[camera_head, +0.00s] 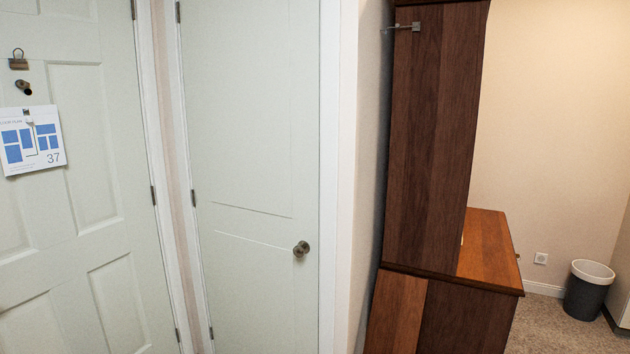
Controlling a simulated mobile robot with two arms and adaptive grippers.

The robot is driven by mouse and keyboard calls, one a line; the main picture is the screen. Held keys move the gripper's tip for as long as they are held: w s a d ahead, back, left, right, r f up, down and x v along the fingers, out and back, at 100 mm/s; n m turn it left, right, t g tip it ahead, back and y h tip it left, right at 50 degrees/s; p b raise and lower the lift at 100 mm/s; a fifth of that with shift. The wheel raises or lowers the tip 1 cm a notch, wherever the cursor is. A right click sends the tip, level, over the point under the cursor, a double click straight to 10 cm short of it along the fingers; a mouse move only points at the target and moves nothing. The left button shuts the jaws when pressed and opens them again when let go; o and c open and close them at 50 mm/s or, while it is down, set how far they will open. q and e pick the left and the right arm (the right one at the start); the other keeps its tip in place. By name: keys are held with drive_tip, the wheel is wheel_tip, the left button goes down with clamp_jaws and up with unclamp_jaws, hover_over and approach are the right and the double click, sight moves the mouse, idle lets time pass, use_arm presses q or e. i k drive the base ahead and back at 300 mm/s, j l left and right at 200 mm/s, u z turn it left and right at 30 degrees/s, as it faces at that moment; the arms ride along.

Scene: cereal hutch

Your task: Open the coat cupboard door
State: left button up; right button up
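A pale door (250,130) stands shut in the middle left of the head view, likely the coat cupboard door. It has a round metal knob (301,249) near its right edge and hinges along its left edge. A second pale panelled door (85,200) is at the far left, with a paper notice (33,140) marked 37 on it. I cannot tell for certain from the picture which door is the cupboard's. Neither of my grippers is in view.
A dark wooden hutch (430,140) stands right of the door, past a narrow wall (365,150). Its lower part has a wooden top (487,245) jutting right. A grey bin (587,292) stands on the carpet (550,330) at the far right, where some floor is clear.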

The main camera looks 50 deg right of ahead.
sight(251, 68)
drive_tip(key=z, duration=1.1)
drive_tip(key=i+j+z, duration=0.1)
drive_tip(key=i+j, duration=0.3)
drive_tip(key=i, duration=0.05)
